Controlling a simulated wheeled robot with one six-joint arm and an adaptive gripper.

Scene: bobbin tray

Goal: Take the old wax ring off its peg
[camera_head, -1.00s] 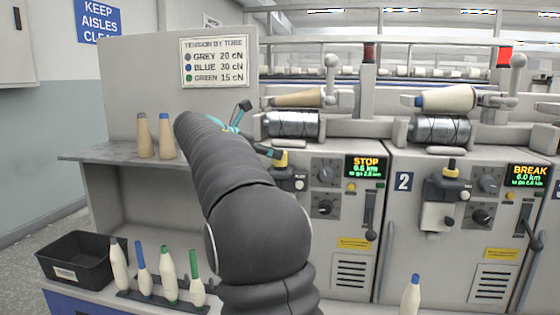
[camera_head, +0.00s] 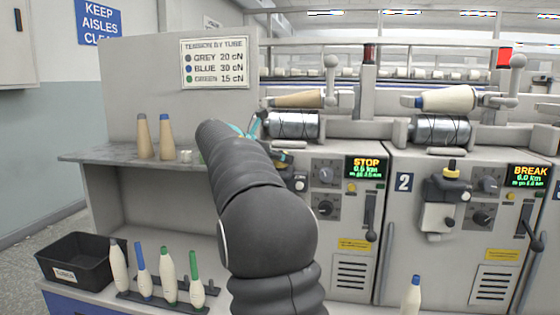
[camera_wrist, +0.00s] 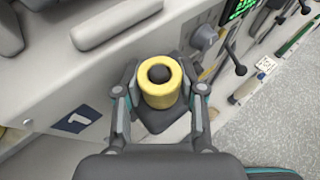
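In the wrist view the yellow wax ring (camera_wrist: 151,98) sits around a dark peg (camera_wrist: 157,73) on unit 1, seen from above. My gripper (camera_wrist: 161,78) has one finger on each side of the ring. The fingers stand apart, with what looks like a narrow gap to the ring on each side. The ring appears seated on its dark holder. In the head view my arm (camera_head: 262,215) reaches toward unit 1. My gripper's fingers and this ring are mostly hidden there.
Small pale pieces (camera_head: 185,156) and two cones (camera_head: 144,137) stand on the grey shelf (camera_head: 95,154). A black bin (camera_head: 75,275) and several bobbins (camera_head: 168,277) are below. Unit 2 has a similar yellow-topped holder (camera_head: 451,170). A cone and metal drum are above unit 1.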

